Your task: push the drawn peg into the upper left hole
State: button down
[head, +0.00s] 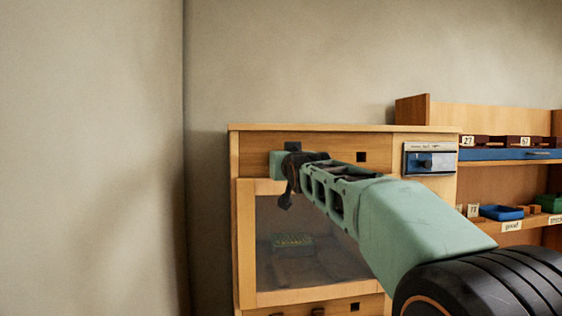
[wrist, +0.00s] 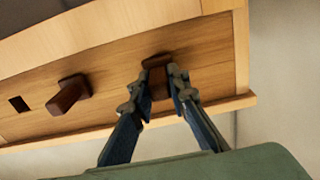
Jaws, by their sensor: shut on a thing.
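A brown peg (wrist: 158,88) is between the two fingers of my gripper (wrist: 159,76) in the wrist view. My gripper is shut on it. The peg's far end meets the wooden panel (wrist: 110,70); how deep it sits in the hole there cannot be told. In the head view my gripper (head: 289,172) is at the left end of the cabinet's upper panel (head: 337,147), and my arm hides the peg and its hole.
A second brown peg (wrist: 67,98) sticks out of the panel beside the held one. An empty square hole (wrist: 18,104) is farther along, also seen in the head view (head: 361,157). Below is a glass door (head: 300,262). A blue latch box (head: 431,161) and shelves (head: 510,185) stand right.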

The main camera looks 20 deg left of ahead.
jog(key=shift+w+a, duration=0.3)
jog(key=shift+w, duration=0.25)
dwell(0.4)
jog(key=c, duration=1.8)
grip_release()
jog(key=shift+o, duration=0.2)
jog(key=shift+s, duration=0.15)
